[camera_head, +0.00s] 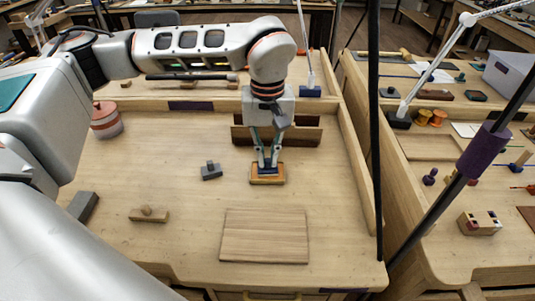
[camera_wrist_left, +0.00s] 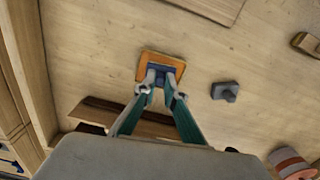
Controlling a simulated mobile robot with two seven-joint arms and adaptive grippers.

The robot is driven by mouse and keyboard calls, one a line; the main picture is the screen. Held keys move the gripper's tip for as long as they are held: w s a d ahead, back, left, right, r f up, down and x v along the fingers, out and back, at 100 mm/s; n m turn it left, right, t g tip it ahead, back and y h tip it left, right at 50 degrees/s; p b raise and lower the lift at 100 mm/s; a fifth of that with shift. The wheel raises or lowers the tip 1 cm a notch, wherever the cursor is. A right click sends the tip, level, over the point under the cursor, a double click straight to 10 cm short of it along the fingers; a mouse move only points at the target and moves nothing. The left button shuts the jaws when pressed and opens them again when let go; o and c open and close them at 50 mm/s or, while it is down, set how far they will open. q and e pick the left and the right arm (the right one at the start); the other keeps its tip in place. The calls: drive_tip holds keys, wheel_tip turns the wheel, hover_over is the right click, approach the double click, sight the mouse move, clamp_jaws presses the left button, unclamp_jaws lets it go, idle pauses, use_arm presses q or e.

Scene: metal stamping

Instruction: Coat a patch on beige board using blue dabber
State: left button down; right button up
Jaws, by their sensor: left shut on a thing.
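The beige board (camera_head: 264,236) lies flat on the bench at the front, and its edge also shows at the top of the left wrist view (camera_wrist_left: 213,8). My left gripper (camera_head: 267,163) points down and is shut on the blue dabber (camera_head: 267,170). In the left wrist view the gripper's fingertips (camera_wrist_left: 161,88) pinch the dabber (camera_wrist_left: 160,72) from both sides. The dabber is over a shallow orange pad or tray (camera_head: 253,180), behind the board; its lower face is hidden, so I cannot tell whether it touches. My right gripper is not in view.
A dark grey knobbed block (camera_head: 211,172) stands left of the orange tray. A wooden knobbed piece (camera_head: 148,214) and a grey block (camera_head: 83,206) lie further left. A red-banded pot (camera_head: 106,122) stands back left. A brown wooden rack (camera_head: 308,136) is behind. Bench between tray and board is clear.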

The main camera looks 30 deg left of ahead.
sight(268, 160)
use_arm(q)
drive_tip(key=shift+s+f, duration=0.1)
idle(0.4)
drive_tip(key=shift+r+p, duration=1)
drive_tip(key=shift+r, duration=2.55)
